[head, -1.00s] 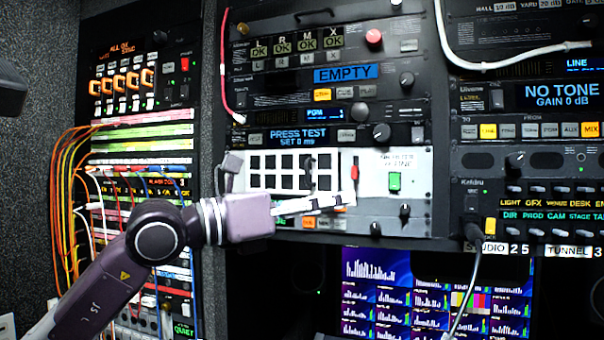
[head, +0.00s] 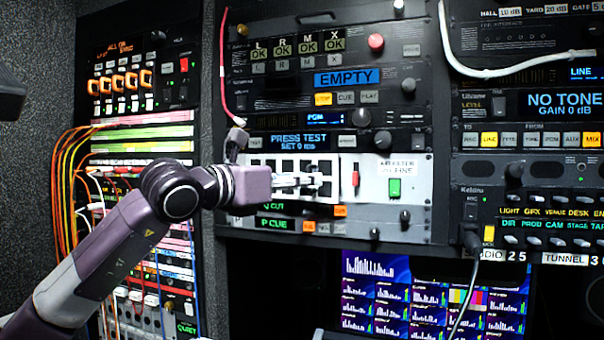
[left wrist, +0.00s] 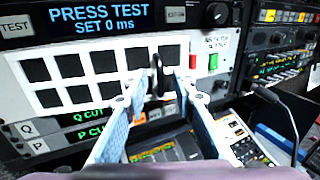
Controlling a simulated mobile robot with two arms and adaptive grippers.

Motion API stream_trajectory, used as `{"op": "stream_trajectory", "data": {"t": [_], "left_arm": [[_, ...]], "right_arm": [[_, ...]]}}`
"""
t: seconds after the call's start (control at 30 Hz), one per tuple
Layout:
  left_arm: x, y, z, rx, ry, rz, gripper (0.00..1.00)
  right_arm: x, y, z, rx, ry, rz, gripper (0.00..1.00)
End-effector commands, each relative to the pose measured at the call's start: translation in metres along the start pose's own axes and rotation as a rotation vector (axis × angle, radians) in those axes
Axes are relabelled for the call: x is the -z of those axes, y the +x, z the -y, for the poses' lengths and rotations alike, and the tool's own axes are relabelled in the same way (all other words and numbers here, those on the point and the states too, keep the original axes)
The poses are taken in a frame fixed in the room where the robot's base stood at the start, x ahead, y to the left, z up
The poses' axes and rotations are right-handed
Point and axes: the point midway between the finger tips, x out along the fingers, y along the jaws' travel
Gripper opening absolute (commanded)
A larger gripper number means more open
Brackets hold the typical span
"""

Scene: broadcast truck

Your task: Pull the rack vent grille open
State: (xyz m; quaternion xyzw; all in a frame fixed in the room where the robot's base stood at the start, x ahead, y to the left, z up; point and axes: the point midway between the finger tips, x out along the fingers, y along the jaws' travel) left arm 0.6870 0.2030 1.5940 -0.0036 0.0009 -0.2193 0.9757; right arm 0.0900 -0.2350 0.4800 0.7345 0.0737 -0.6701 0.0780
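The rack vent grille (head: 257,161) is a white panel with rows of black square openings, set in a pale rack unit. It lies flat in the unit and looks shut. Its dark upright handle (left wrist: 157,74) is at the right end of the grille in the left wrist view. My left gripper (head: 316,180) is in front of the grille. In the left wrist view, my left gripper (left wrist: 161,82) is open, with one finger on each side of the handle. Contact with the handle cannot be told. My right gripper is not in view.
A red slider (head: 355,176) and a green switch (head: 394,188) sit right of the grille. Lit cue buttons (head: 275,225) are just below it. A red cable (head: 223,70) hangs at the upper left. A monitor (head: 435,295) is lower down.

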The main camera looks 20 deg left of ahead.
Motion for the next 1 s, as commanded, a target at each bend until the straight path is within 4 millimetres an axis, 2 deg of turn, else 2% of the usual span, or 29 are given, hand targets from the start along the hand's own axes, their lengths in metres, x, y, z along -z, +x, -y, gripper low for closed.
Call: {"op": "stream_trajectory", "data": {"t": [0.2,0.43,1.0], "left_arm": [[0.001,0.0008,0.0002,0.0,0.0,0.0,0.24],[0.0009,0.0007,0.0003,0.001,0.0,0.0,0.0],[0.0015,-0.004,0.0016,0.013,0.0,0.0,0.0]], "right_arm": [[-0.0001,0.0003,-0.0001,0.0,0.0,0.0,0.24],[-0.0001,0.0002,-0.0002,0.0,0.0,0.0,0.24],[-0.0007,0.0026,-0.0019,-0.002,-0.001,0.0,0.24]]}}
